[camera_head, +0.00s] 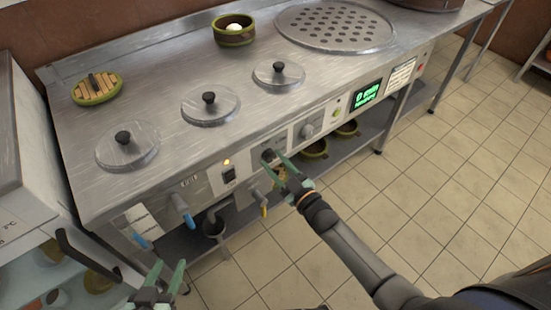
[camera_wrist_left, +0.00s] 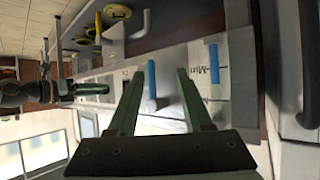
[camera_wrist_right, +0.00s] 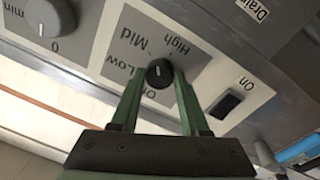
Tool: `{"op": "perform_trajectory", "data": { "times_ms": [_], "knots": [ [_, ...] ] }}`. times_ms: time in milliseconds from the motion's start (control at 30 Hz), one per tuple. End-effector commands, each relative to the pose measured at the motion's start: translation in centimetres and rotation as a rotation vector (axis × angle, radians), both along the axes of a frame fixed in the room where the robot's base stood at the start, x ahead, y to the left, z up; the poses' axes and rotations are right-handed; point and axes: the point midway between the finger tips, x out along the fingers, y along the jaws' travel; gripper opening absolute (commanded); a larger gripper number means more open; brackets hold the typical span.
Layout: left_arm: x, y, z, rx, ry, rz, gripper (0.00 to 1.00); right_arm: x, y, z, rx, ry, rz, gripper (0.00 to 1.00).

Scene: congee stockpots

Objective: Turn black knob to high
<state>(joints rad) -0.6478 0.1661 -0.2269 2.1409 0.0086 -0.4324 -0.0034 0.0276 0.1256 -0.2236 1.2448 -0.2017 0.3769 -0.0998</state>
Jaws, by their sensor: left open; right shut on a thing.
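The black knob (camera_head: 268,155) is on the stove's front panel. In the right wrist view the black knob (camera_wrist_right: 159,73) sits on a grey plate marked Low, Mid and High, with another label partly hidden. A pale line shows on its face; I cannot tell surely which label it points to. My right gripper (camera_head: 279,166) is shut on the knob, its green fingers on either side of it in the right wrist view (camera_wrist_right: 158,82). My left gripper (camera_head: 168,272) is open and empty, low in front of the panel's left end; blue handles show beyond it in its wrist view (camera_wrist_left: 155,80).
A silver knob (camera_head: 307,131) is right of the black knob, and a black switch (camera_head: 228,174) with a lit amber lamp is left of it. A blue tap handle (camera_head: 182,209) and a yellow-handled tap (camera_head: 262,205) stick out below. Lidded pots (camera_head: 207,108) sit on the steel top.

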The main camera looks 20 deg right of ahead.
Motion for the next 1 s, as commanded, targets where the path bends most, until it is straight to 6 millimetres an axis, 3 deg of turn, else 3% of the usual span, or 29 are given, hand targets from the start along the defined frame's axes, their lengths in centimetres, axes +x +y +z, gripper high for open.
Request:
{"op": "perform_trajectory", "data": {
  "times_ms": [200, 600, 1000],
  "knots": [
    [-3.9, -0.3, -4.4, -0.003, 0.231, 0.006, 0.50, 0.0, 0.0, 0.3, 0.192, 0.070, 0.000, 0.00],
    [-3.5, -0.5, -3.3, -0.005, 0.219, 0.003, 0.50, 0.0, 0.0, 0.1, 0.474, 0.174, 0.000, 0.00],
    [-3.5, -0.5, -3.0, -0.006, 0.217, 0.002, 0.50, 0.0, 0.1, 0.1, 0.589, 0.213, -0.001, 0.00]
  ]
}}
